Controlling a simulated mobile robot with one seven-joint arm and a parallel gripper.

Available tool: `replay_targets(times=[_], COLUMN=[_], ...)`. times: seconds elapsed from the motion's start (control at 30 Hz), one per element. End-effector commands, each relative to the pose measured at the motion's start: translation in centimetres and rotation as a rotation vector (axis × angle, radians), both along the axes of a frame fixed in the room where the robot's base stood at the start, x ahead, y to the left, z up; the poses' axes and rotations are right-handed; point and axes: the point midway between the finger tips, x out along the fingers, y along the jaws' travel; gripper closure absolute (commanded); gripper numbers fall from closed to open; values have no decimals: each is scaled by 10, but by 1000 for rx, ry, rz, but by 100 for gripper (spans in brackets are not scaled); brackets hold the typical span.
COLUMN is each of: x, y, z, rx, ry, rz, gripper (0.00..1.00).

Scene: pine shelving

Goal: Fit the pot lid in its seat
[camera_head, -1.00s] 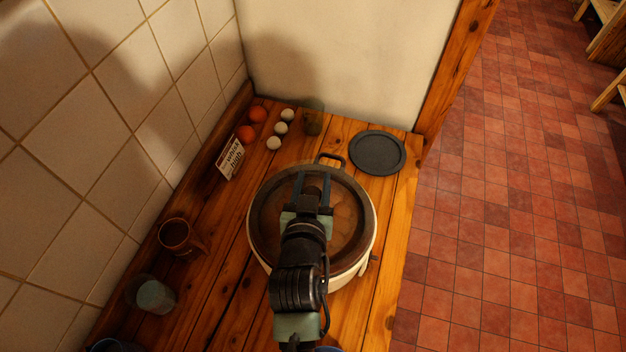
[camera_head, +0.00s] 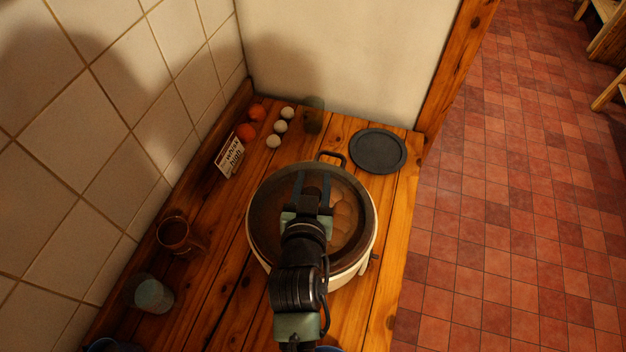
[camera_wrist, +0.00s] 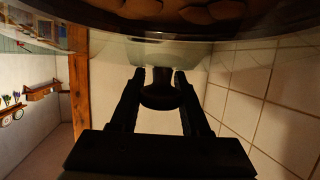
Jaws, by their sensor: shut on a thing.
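The pot (camera_head: 349,277) is pale and round with dark handles, and stands on the wooden counter. The glass lid (camera_head: 264,225) has a dark rim and lies over the pot's mouth; rounded brown contents show through it. In the head view my gripper (camera_head: 313,186) is above the lid's middle and hides part of it. In the wrist view my gripper (camera_wrist: 160,80) is shut on the lid's dark knob (camera_wrist: 160,97), with the glass lid (camera_wrist: 135,52) beyond. I cannot tell whether the rim rests fully in its seat.
A dark round plate (camera_head: 378,151) lies behind the pot on the right. A small sign (camera_head: 229,156), orange balls (camera_head: 245,132), white balls (camera_head: 280,126) and a greenish glass (camera_head: 313,116) stand behind left. A brown mug (camera_head: 174,234) and a grey cup (camera_head: 153,296) are at left.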

Motion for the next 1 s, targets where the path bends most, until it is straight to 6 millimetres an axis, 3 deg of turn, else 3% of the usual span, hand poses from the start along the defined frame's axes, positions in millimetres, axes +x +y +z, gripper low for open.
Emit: replay_targets(times=[0.47,0.5,0.63,0.67,1.0], x=[1,1,0,0,-2], y=[0,0,0,0,0], z=[-11,-9,-10,-10,-13], rx=[-1,-1,0,0,0], ry=[-5,-5,-3,-3,4], rz=[0,0,0,0,0], gripper=[100,47,23,19,19])
